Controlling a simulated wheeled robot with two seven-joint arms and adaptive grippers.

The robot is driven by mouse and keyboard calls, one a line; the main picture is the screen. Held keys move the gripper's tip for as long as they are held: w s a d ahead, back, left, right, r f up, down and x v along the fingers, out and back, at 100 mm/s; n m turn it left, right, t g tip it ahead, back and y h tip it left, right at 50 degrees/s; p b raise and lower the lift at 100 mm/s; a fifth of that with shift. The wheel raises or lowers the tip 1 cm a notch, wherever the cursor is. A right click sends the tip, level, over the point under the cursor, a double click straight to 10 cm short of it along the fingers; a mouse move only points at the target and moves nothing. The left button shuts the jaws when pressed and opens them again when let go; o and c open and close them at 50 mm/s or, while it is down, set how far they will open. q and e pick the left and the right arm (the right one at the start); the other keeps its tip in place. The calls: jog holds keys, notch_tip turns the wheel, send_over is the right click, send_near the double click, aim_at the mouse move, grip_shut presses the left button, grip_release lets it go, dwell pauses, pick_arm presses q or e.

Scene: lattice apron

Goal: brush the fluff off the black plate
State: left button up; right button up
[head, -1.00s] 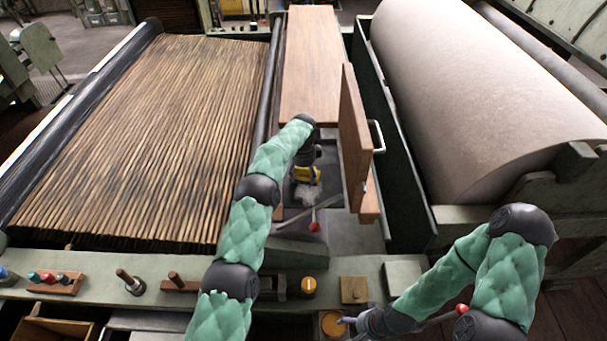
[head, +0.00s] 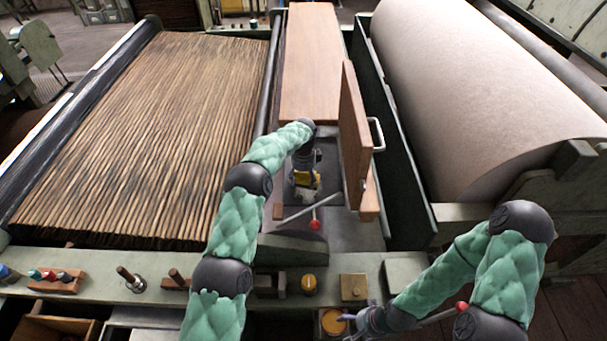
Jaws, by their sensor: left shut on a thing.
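My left gripper (head: 303,176) points down over the black plate (head: 329,181), in the recess beside the raised wooden flap. It is shut on a yellow-handled brush (head: 304,180), whose lower end is partly hidden. A pale patch of fluff (head: 304,196) shows just under the brush; I cannot tell exactly where bristles end and fluff begins. My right gripper (head: 348,327) is at the bottom, next to an orange round tin, with its fingers apart and nothing visible between them.
The upright wooden flap (head: 355,135) with a metal handle stands close right of the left gripper. A slatted lattice (head: 150,130) lies left, a large pale roll (head: 480,90) right.

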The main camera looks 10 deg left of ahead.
pick_arm(q)
jog(key=shift+s+d+f+p, duration=0.1)
jog(key=shift+s+d+p, duration=0.15)
jog(key=shift+s, duration=1)
jog(key=shift+s+d+p, duration=0.15)
jog(key=shift+s+d, duration=0.1)
jog(key=shift+s, duration=1)
jog(key=shift+s+d+f+p, duration=0.1)
jog(key=shift+s+d+p, duration=0.15)
jog(key=shift+s, duration=1)
jog(key=shift+w+d+r+b, duration=0.15)
jog(key=shift+w+b, duration=0.35)
jog(key=shift+w, duration=1.15)
jog(key=shift+w+d+r+b, duration=0.15)
jog(key=shift+w+b, duration=0.3)
jog(key=shift+w, duration=1.15)
jog(key=shift+w+a+f+b, duration=0.1)
jog(key=shift+w+f+b, duration=0.1)
jog(key=shift+w, duration=0.4)
jog(key=shift+w+a+f+b, duration=0.1)
jog(key=shift+w+b, duration=0.1)
jog(key=shift+w, duration=0.35)
jog(key=shift+w+a+r, duration=0.1)
jog(key=shift+w+a, duration=0.05)
jog(key=shift+w, duration=0.45)
